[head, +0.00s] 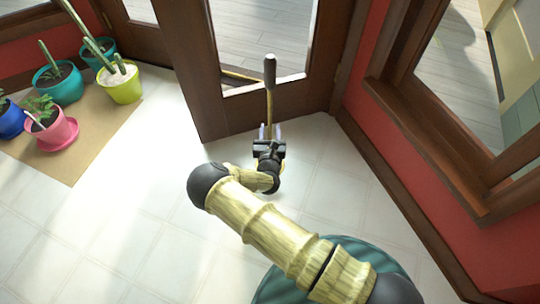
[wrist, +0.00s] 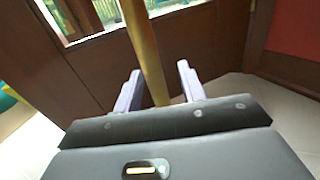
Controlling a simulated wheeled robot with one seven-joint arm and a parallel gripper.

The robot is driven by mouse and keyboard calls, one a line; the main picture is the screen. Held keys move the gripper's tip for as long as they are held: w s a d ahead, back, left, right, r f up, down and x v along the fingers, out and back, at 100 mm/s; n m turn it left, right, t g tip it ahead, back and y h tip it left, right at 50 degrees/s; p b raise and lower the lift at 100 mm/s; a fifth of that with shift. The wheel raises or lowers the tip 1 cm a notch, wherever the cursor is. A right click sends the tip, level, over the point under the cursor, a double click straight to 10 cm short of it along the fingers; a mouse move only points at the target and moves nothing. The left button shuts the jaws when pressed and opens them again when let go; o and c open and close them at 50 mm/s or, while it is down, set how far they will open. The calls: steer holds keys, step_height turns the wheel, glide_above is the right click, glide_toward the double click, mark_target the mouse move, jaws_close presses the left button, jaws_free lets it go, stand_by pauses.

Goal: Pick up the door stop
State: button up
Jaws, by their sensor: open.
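The door stop (head: 269,100) stands upright in front of the brown door, a thin golden rod with a dark knob on top. In the wrist view its golden rod (wrist: 147,50) runs up and slightly left, in line with the gap between my fingers. My gripper (head: 270,131) is open at the lower part of the rod, with a pale finger on each side in the wrist view (wrist: 158,78). Neither finger appears to touch the rod. The foot of the door stop is hidden behind my gripper.
The brown door (head: 222,112) with glass panes is close behind. A red wall with a wooden window frame (head: 425,150) closes off the right. Several potted plants stand on a tan mat (head: 85,145) at the left. White tiled floor (head: 130,215) is clear between.

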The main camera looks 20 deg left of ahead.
jaws_close()
stand_by(1.3)
steer(key=shift+r, duration=0.2)
